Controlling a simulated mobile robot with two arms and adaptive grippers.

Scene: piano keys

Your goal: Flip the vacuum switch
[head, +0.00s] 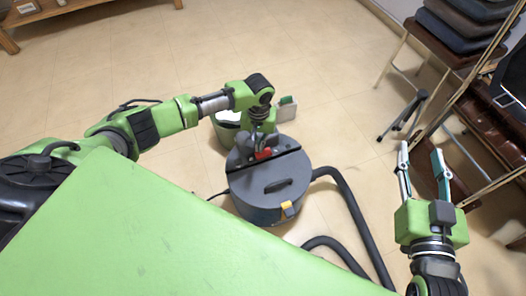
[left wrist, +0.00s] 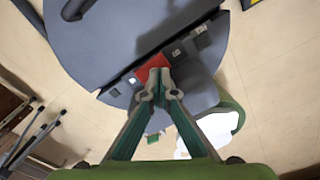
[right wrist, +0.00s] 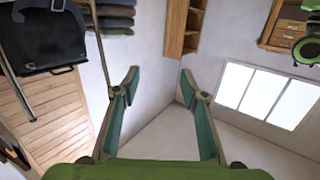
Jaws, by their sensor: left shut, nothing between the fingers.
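The vacuum (head: 255,196) is a dark blue-grey canister on the floor in the middle of the head view. It also fills the top of the left wrist view (left wrist: 110,45). A red switch (head: 263,154) sits on the dark band across its lid. The switch also shows in the left wrist view (left wrist: 150,68), partly hidden by my fingers. My left gripper (head: 259,142) is shut and empty, with its fingertips at the switch's edge. I cannot tell whether they touch it. My right gripper (head: 420,150) is open and empty, raised at the right, away from the vacuum.
A black hose (head: 350,205) curves along the floor to the vacuum's right. A yellow latch (head: 287,208) is on its front. A rack with folded dark items (head: 465,22) stands at the upper right. A wooden table (head: 40,14) is at the upper left. Much tiled floor is clear.

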